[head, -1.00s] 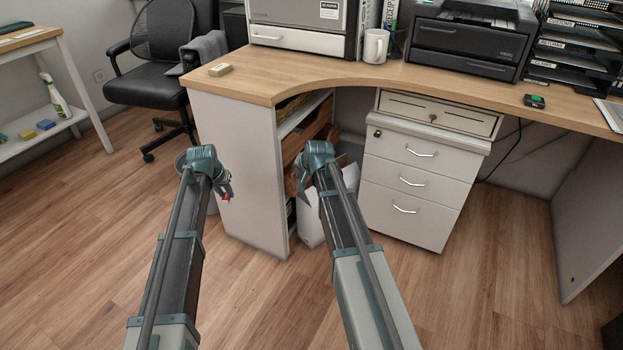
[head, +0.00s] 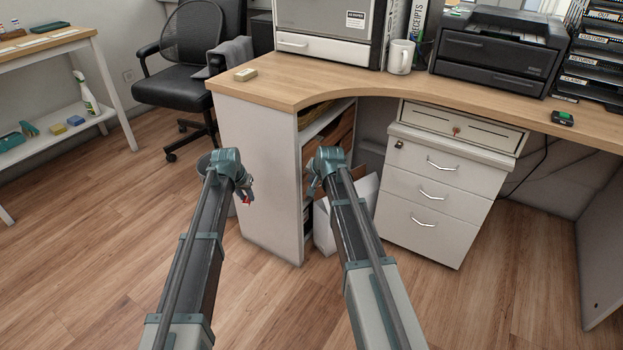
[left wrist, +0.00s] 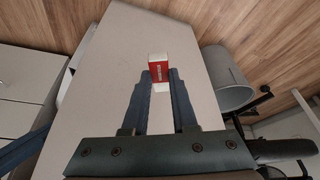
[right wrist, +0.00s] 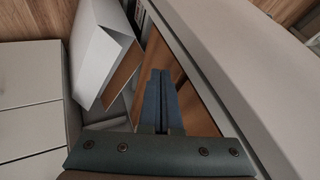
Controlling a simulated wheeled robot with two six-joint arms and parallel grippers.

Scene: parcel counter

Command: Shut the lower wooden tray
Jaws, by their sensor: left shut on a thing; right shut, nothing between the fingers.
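Brown wooden tray fronts (head: 343,136) show in the open side of the white cabinet under the desk. My right arm covers part of them, so I cannot tell the lower tray from the upper or how far it stands out. In the right wrist view a wooden surface (right wrist: 207,103) lies just beyond the fingers. My right gripper (head: 313,188) is shut and empty, close in front of the wood; contact is unclear. My left gripper (head: 247,196) is shut on a small red and white box (left wrist: 158,68), held beside the cabinet's outer panel.
A white open carton (right wrist: 103,62) stands on the floor by the cabinet opening. A white drawer unit (head: 440,195) is to the right. A grey bin (left wrist: 228,78) stands beside the cabinet, near my left gripper. The floor in front is clear.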

